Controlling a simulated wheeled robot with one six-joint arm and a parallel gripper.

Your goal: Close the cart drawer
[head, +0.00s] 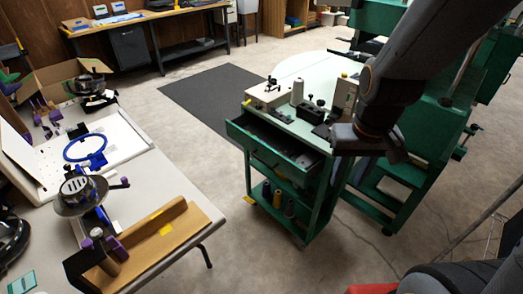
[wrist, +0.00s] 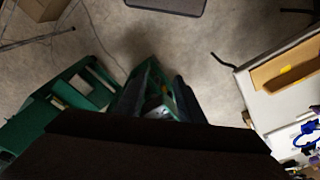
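The green cart (head: 318,205) stands in the middle of the head view. Its top drawer (head: 256,148) is pulled out toward the front left, showing a dark interior. My gripper (head: 345,143) is at the right end of the drawer in the head view, at about the height of the cart top, and hides part of the cart. I cannot tell whether it touches the cart. In the wrist view, my two dark fingers (wrist: 165,92) stand apart, with green cart parts and a pale patch visible between and beyond them. Nothing is clearly held.
Small tools and a spool (head: 297,92) sit on the cart top. Green machinery (head: 418,150) stands close on the right. A grey worktable (head: 155,180) with a wooden tray (head: 160,240) is at the left. Bare concrete floor and a dark mat (head: 215,95) lie between them.

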